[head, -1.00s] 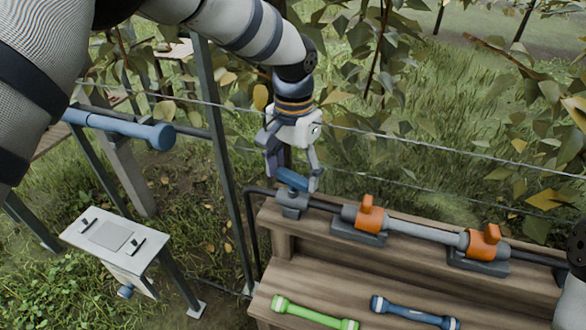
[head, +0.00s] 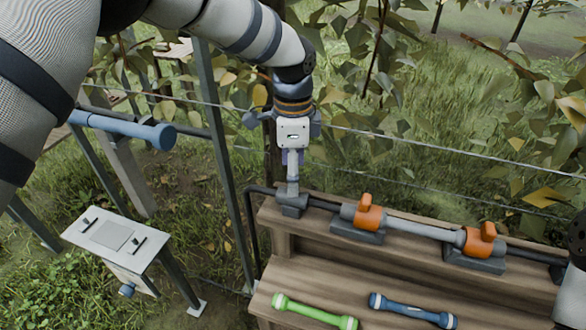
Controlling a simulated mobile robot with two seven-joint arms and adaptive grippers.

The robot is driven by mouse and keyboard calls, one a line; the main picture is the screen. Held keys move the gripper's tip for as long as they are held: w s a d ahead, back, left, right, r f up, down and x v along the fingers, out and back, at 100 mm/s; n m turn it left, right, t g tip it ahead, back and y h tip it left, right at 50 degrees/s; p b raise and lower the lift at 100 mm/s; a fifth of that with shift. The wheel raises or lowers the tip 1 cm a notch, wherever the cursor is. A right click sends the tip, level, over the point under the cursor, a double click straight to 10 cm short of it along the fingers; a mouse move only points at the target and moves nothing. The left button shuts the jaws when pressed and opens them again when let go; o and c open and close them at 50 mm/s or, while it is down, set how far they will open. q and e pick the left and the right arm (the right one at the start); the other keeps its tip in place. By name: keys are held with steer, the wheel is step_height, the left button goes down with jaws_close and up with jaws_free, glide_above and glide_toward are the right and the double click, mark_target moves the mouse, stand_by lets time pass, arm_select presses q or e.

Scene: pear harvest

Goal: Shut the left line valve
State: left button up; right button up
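My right gripper is out of view; only part of that arm shows at the lower right.
Two orange-handled valves (head: 368,215) (head: 480,241) sit further right on the same pipe. A green bar (head: 315,312) and a blue bar (head: 412,311) lie on the lower step. A metal post (head: 222,150) and a wire stand close to my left arm.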

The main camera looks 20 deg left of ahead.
arm_select(q)
steer(key=shift+f+m, duration=0.1)
steer(key=shift+m, duration=1.9)
steer(key=o, duration=1.1)
steer(key=shift+o, duration=0.2)
step_height(320, 180, up, 12)
